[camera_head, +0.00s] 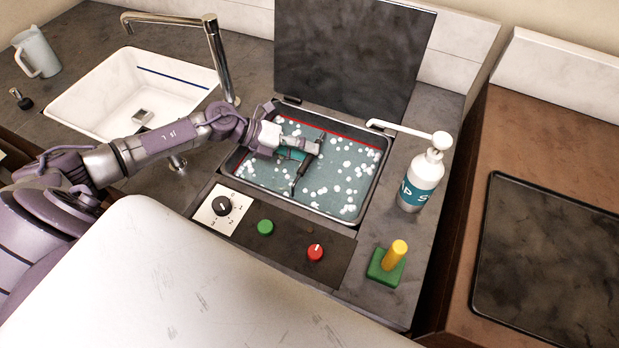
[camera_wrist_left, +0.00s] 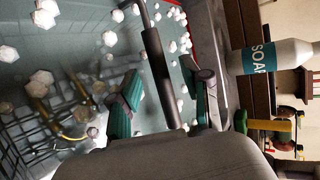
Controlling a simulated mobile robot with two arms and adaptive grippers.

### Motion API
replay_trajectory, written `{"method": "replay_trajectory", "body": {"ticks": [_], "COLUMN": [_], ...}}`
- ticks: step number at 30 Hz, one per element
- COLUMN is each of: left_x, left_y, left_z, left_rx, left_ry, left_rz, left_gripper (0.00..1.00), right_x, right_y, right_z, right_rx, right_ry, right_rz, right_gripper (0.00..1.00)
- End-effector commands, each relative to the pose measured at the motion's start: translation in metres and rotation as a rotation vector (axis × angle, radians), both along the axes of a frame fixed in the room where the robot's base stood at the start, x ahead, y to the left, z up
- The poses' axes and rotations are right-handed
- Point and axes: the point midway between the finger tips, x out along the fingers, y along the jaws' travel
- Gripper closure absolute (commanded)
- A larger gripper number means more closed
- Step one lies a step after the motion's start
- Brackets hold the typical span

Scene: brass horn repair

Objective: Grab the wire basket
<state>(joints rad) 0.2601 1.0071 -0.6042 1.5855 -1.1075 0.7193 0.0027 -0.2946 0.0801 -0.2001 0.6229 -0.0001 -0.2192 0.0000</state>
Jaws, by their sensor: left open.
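The wire basket (camera_wrist_left: 28,140) sits under the water of a sink-like bath (camera_head: 372,190), with curved brass pieces (camera_wrist_left: 75,138) inside. Its wire mesh shows at lower left in the left wrist view; I cannot make it out clearly in the head view. Its raised handle has a black grip (camera_wrist_left: 158,72), which also shows in the head view (camera_head: 301,172). My left gripper (camera_head: 300,150) is open over the bath. In the left wrist view its fingers (camera_wrist_left: 165,98) stand on either side of the black grip; I cannot tell whether they touch it. My right gripper is out of view.
White foam floats on the water. A raised dark lid (camera_head: 350,55) stands behind the bath. A soap bottle (camera_head: 420,185) stands to the right. A dial (camera_head: 222,205), green button (camera_head: 265,227) and red knob (camera_head: 315,252) are in front. A white sink (camera_head: 110,95) is at left.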

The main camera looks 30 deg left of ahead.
Motion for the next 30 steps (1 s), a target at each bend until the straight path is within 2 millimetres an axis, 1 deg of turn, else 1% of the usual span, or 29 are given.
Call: {"method": "replay_trajectory", "body": {"ticks": [1, 4, 12, 13, 14, 21, 30], "left_x": [0.004, 0.008, 0.010, 0.009, 0.009, 0.009, 0.009], "left_y": [-0.007, -0.014, -0.016, -0.016, -0.016, -0.016, -0.016], "left_z": [-0.001, -0.007, -0.011, -0.011, -0.011, -0.011, -0.011], "left_rx": [-0.004, -0.002, 0.000, 0.000, 0.000, 0.000, 0.000], "left_ry": [-0.001, -0.001, 0.000, 0.000, 0.000, -0.001, -0.001], "left_rz": [0.001, 0.001, 0.000, 0.000, 0.000, 0.001, 0.001], "left_gripper": [0.52, 0.52, 0.52, 0.54, 0.59, 0.99, 1.00], "right_x": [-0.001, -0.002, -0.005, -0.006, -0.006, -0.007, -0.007], "right_y": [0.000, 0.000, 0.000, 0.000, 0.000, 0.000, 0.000], "right_z": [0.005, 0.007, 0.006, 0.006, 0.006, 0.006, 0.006], "right_rx": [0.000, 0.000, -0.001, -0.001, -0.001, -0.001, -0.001], "right_ry": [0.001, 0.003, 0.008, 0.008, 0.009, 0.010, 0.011], "right_rz": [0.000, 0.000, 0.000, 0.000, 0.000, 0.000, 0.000], "right_gripper": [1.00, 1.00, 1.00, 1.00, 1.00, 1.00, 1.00]}}
